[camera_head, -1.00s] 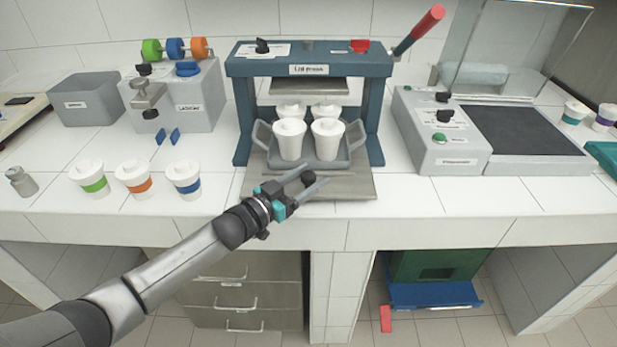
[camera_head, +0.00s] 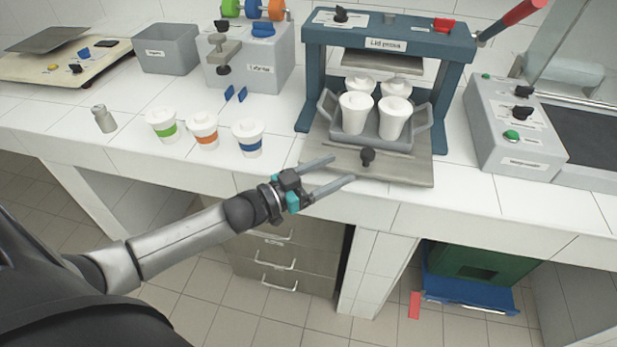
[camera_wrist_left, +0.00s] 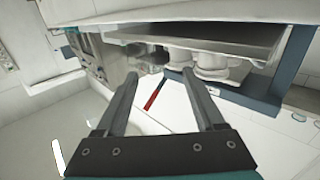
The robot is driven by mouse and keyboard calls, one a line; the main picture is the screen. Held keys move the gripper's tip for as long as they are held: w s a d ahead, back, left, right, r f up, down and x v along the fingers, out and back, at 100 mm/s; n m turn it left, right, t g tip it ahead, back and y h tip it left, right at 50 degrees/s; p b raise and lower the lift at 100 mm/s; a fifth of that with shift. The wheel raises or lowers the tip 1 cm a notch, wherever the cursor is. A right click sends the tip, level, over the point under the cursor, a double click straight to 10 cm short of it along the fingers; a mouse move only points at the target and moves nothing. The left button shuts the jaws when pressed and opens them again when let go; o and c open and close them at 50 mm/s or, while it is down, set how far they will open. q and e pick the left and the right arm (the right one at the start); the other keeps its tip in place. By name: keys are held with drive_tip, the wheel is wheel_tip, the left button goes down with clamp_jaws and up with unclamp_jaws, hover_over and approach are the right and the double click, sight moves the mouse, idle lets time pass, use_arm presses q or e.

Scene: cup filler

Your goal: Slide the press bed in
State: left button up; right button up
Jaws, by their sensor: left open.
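The blue lid press (camera_head: 388,45) stands on the white counter. Its flat metal bed (camera_head: 410,170) sticks out in front of the press feet, with a black knob (camera_head: 367,157) at the front. A grey tray (camera_head: 385,142) with several white lidded cups (camera_head: 355,113) sits on the bed, partly under the press plate. My left gripper (camera_head: 343,168) is open and empty, its fingertips just left of the knob and apart from it in the picture. In the left wrist view, the open fingers (camera_wrist_left: 160,75) have nothing between them. My right gripper is not in view.
Three cups with green (camera_head: 163,126), orange (camera_head: 203,129) and blue bands (camera_head: 248,138) stand left of the press. A grey machine (camera_head: 510,125) is on the right. The counter's front edge (camera_head: 270,190) lies behind my forearm.

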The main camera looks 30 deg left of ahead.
use_arm(q)
drive_tip(key=shift+p+v, duration=0.35)
drive_tip(key=shift+v, duration=2.55)
